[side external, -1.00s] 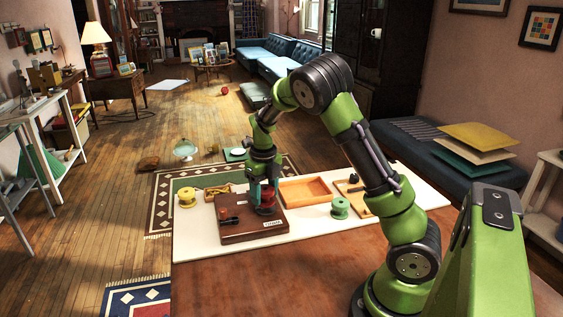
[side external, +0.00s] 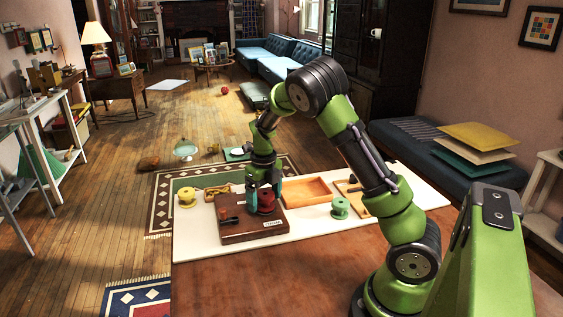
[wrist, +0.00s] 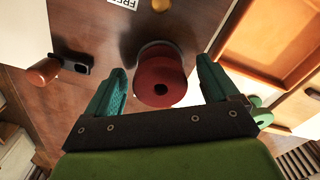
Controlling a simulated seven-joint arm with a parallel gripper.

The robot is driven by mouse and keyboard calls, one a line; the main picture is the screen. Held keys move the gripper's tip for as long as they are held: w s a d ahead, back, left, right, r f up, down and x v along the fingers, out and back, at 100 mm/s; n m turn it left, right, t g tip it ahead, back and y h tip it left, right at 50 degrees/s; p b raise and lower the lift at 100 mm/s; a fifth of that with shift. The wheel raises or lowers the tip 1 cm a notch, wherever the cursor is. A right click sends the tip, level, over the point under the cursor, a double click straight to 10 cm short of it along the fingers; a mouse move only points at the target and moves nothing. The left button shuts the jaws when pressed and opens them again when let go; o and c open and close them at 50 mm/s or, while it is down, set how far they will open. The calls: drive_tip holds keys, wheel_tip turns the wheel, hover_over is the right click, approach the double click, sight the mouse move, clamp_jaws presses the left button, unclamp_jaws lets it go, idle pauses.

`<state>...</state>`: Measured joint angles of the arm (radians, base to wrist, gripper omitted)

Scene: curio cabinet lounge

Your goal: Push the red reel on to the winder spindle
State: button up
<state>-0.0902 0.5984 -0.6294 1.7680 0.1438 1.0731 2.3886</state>
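The red reel (side external: 266,200) sits upright on the right part of the brown wooden winder base (side external: 240,232). In the wrist view the red reel (wrist: 160,78) shows a dark hole in its near end, with a grey disc partly visible beneath it. The spindle is not clearly visible, so I cannot tell how far down the reel sits. My gripper (side external: 264,188) is just above the base, pointing down. In the wrist view my gripper (wrist: 160,72) is open, its teal fingers on either side of the reel with a gap on each side.
A crank with a wooden knob (wrist: 43,72) is on the base. A yellow reel (side external: 187,197) stands to the left and a green reel (side external: 340,207) to the right. An empty wooden tray (side external: 305,191) lies behind on the white board (side external: 200,245).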

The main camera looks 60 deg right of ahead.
sight(265, 197)
wheel_tip(265, 197, up, 17)
idle(0.6)
drive_tip(key=s+a+n+t, duration=0.2)
drive_tip(key=s+a+n, duration=0.3)
drive_tip(key=n, duration=0.6)
drive_tip(key=s+a+r+n+t+y, duration=0.1)
drive_tip(key=s+a+n+t, duration=0.1)
drive_tip(key=s+a+n, duration=0.3)
drive_tip(key=s+a+n+t+y, duration=0.1)
drive_tip(key=s+a+n+t, duration=0.2)
drive_tip(key=n, duration=1.6)
drive_tip(key=s+a, duration=0.3)
drive_tip(key=a, duration=0.3)
drive_tip(key=shift+a+r, duration=0.2)
drive_tip(key=shift+a, duration=0.1)
